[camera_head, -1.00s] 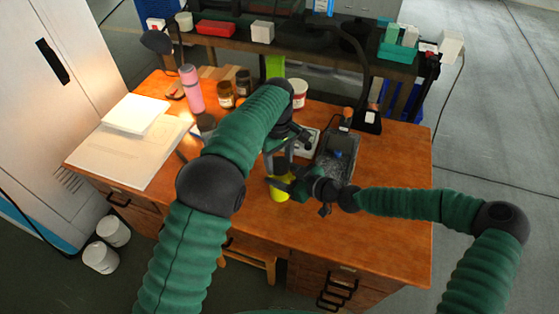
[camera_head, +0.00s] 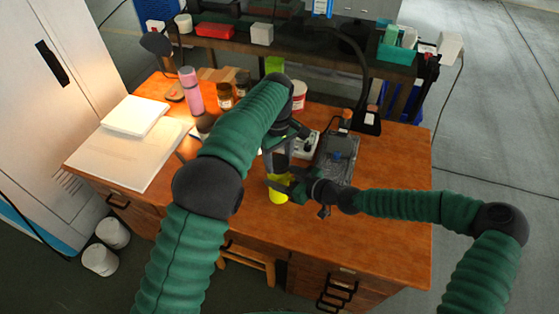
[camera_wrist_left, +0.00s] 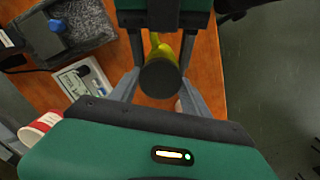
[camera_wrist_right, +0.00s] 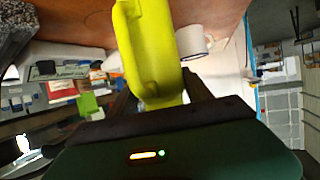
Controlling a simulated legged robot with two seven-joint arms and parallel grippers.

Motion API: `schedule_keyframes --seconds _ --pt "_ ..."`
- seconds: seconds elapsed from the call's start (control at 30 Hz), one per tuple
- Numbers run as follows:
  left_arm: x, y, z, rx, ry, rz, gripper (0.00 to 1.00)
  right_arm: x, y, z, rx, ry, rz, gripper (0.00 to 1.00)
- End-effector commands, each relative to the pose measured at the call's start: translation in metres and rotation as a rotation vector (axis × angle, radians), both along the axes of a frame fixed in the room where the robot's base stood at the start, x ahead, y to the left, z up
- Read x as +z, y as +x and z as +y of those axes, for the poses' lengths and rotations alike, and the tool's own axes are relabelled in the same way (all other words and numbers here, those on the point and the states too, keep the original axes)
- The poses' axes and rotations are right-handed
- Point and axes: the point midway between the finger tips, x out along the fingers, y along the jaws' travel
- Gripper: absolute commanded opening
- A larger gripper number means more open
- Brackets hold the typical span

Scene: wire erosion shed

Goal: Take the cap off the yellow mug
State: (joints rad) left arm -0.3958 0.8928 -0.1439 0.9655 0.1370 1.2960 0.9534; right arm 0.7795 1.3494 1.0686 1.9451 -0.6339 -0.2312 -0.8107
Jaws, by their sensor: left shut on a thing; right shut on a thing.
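The yellow mug (camera_head: 279,196) is near the middle of the desk's front part. It also shows in the right wrist view (camera_wrist_right: 150,45), with its handle toward the left. My right gripper (camera_head: 281,185) comes in from the right and is shut on the mug's body. My left gripper (camera_head: 278,158) reaches down from above and is shut on the dark round cap (camera_wrist_left: 159,78). The yellow mug (camera_wrist_left: 168,46) shows behind the cap in the left wrist view. I cannot tell whether cap and mug touch.
A grey tray (camera_head: 337,158) lies just right of the grippers. A red-and-white tub (camera_head: 299,95), a pink bottle (camera_head: 191,90) and brown jars (camera_head: 225,96) stand at the back. Papers (camera_head: 125,155) cover the left side.

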Motion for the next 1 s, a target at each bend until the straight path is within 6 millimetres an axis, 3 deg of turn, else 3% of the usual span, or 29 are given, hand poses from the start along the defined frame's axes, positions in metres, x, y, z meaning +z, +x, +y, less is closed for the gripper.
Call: schedule_keyframes --seconds 0.43,0.7,0.93,0.97,1.0 --pt "0.006 0.001 0.001 0.001 0.002 -0.001 0.06 -0.003 -0.001 -0.001 0.0 -0.002 0.007 0.0" --pt "0.041 0.001 0.001 0.0 0.002 -0.002 0.06 -0.003 -0.001 -0.002 -0.001 -0.003 0.006 0.0" --pt "0.045 0.001 0.001 0.001 0.003 0.0 0.06 -0.003 0.0 -0.002 -0.002 -0.002 0.005 0.0" --pt "0.045 0.001 0.001 0.001 0.003 0.0 0.06 -0.003 0.0 -0.002 -0.002 -0.002 0.005 0.59" --pt "0.045 0.001 0.001 0.001 0.003 0.0 0.06 -0.003 0.0 -0.002 -0.002 -0.002 0.005 0.64"
